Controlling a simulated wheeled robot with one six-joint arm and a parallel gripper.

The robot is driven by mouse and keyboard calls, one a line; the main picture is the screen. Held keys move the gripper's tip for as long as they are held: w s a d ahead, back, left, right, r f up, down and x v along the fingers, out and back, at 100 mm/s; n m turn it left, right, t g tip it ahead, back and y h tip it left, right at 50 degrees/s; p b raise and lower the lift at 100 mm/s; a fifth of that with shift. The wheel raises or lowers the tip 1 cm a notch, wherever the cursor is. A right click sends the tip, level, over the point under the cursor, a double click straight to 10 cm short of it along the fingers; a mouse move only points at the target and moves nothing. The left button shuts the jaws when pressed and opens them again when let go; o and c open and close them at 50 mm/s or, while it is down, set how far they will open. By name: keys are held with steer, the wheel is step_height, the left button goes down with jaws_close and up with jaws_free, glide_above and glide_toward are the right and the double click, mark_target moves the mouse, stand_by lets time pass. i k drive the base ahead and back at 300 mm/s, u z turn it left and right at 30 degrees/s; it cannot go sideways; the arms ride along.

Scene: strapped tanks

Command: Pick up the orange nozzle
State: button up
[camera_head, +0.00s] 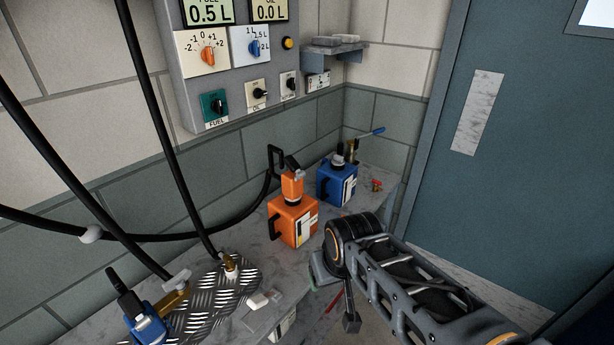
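The orange nozzle (292,186) stands upright on top of the orange tank (290,225), with a black lever at its top. A black hose loop runs from it to the left. The orange tank stands on the grey bench and has a black side handle and a white label. My gripper (350,322) hangs at the end of my arm, right of and below the orange tank, near the bench's front edge. It is apart from the nozzle. Its fingers are small and partly hidden, so I cannot tell whether they are open or shut.
A blue nozzle (146,328) lies at lower left by a metal tread plate (207,308). Black hoses hang at left. A control panel (232,60) is on the wall.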

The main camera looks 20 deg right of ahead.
mark_target(293, 188)
steer(key=z, duration=2.1)
steer(key=i, duration=1.3)
steer(key=u, duration=3.3)
steer(key=i, duration=0.5)
steer(key=z, duration=0.05)
